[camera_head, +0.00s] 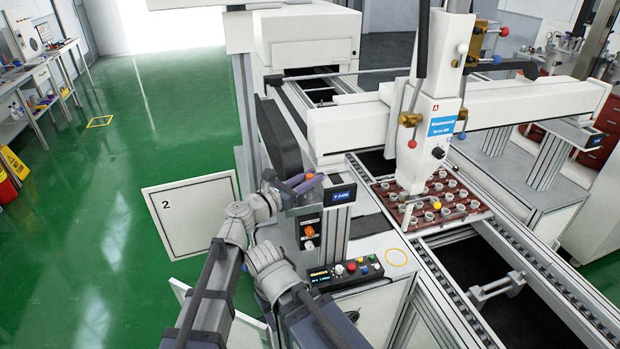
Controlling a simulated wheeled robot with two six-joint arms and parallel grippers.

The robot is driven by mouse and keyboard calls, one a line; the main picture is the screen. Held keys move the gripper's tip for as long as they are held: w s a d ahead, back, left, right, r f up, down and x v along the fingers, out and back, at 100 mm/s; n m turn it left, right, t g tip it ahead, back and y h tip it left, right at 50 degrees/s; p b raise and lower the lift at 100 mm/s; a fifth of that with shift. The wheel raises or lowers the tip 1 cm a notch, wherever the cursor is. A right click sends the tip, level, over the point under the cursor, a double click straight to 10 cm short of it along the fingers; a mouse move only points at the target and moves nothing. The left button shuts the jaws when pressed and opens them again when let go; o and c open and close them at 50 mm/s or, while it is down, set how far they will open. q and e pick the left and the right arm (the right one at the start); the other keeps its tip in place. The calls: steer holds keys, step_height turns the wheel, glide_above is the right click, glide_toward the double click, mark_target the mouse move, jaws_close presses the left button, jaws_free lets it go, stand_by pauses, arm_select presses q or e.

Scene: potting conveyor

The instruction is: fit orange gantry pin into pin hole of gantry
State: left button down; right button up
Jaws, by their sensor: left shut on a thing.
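My left gripper (300,184) is shut at the top of the grey post beside the small blue-screened display. A small orange-red tip (309,176) shows at its fingers and looks like the end of the orange gantry pin; the rest is hidden or too small to make out. The gantry (437,118) is a white head on a white cross beam, to the right of and apart from my left gripper. Pins with coloured ball ends sit on the gantry. I cannot make out which spot is the pin hole. My right gripper is not in view.
A control box with coloured buttons (345,270) and a panel with an orange knob (309,231) stand close to my arm. A brown tray of small pots (385,190) lies under the gantry on the conveyor (530,270). Green floor at left is open.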

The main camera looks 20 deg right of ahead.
arm_select(q)
steer(key=shift+f, duration=0.15)
steer(key=c, duration=0.6)
jaws_free()
steer(key=v, duration=0.8)
